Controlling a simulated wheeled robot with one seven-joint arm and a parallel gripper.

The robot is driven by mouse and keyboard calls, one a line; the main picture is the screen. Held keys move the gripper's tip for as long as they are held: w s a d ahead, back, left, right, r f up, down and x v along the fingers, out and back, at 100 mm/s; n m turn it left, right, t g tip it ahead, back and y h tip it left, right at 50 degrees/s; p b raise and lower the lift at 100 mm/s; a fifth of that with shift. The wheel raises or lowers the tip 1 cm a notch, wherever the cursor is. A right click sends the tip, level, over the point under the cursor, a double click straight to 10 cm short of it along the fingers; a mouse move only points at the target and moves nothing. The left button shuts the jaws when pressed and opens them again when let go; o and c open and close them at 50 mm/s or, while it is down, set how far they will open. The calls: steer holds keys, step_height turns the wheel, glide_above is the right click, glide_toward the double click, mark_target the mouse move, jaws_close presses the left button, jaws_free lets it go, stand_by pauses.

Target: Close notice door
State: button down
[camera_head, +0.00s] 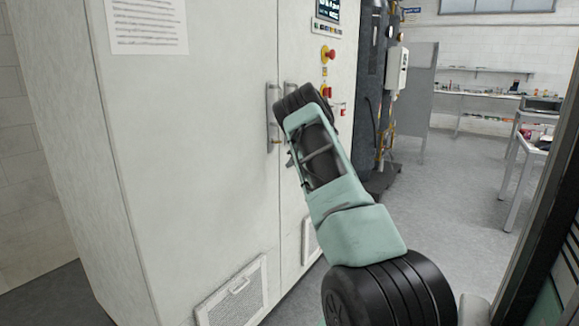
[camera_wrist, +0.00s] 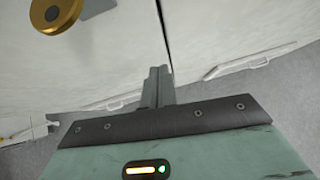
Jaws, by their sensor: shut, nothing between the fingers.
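The notice door (camera_head: 190,150) is the left door of a tall white cabinet. A paper notice (camera_head: 146,25) is on its upper part. It looks flush, or nearly so, with the right door (camera_head: 305,45); I cannot tell if it is fully shut. A thin dark seam between the doors shows in the wrist view. The left door handle (camera_head: 271,115) stands beside the seam. My gripper (camera_wrist: 158,76) is shut and empty, with its fingertips near the seam in the wrist view. Whether they touch a door is unclear. In the head view my arm hides the fingertips.
The right door has a handle (camera_head: 289,87) partly behind my wrist. A vent (camera_head: 233,296) is low on the notice door. Open floor (camera_head: 460,175) lies to the right, before tables.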

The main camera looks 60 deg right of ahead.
steer(key=v, duration=0.8)
steer(key=shift+s+d+b, duration=0.4)
